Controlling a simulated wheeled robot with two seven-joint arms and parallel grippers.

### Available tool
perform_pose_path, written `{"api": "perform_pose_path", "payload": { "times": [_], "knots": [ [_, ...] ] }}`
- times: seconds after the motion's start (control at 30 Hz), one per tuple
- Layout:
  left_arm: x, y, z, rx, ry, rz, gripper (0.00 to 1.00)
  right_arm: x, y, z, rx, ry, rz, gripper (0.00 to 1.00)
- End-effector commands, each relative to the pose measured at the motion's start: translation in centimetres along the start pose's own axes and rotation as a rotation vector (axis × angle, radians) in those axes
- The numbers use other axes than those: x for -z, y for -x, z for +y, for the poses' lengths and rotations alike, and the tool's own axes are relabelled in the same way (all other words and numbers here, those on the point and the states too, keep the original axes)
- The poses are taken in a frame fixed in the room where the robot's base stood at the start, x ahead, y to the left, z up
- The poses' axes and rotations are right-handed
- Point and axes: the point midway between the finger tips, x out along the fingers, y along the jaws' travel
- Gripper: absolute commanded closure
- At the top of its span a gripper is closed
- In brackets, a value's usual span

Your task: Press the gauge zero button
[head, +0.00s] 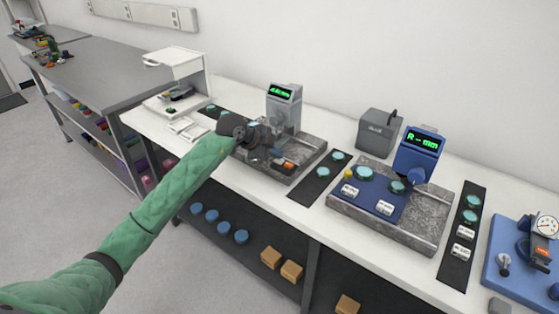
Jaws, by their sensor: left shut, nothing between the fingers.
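A grey gauge (284,92) with a green lit display stands on a dark granite plate (308,151) left of centre in the head view. My left gripper (256,143), at the end of a green-sleeved arm, is shut and empty in front of this gauge's lower left side, over the plate. I cannot tell whether it touches anything. A small orange part (288,166) is on the plate to its right. A blue gauge (420,142) with a green display stands on a second granite plate (421,232) at the right. No zero button can be told for sure; the gripper hides part of the grey gauge's base.
A dark strip with round teal pieces (322,172) lies between the two plates. A grey box (379,132) stands behind. A dial gauge (544,224) on a blue base is at the far right.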

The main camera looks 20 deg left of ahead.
Motion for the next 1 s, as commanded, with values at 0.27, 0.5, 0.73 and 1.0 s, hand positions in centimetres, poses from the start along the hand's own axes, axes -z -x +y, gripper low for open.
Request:
{"api": "perform_pose_path", "payload": {
  "times": [0.27,0.5,0.73,1.0],
  "knots": [
    [-0.12,-0.18,0.13,0.000,0.000,0.000,1.00,0.11,-0.04,0.02,0.000,0.000,0.001,0.64],
    [-0.24,-0.34,0.25,0.000,0.000,0.000,1.00,0.13,-0.08,0.03,0.000,0.000,0.002,0.64],
    [-0.36,-0.50,0.37,0.000,0.000,0.000,1.00,0.13,-0.11,0.03,0.000,0.000,0.002,0.64],
    [-0.50,-0.69,0.52,0.000,0.000,0.000,1.00,0.12,-0.16,0.03,0.000,0.000,0.002,0.64]
  ]
}}
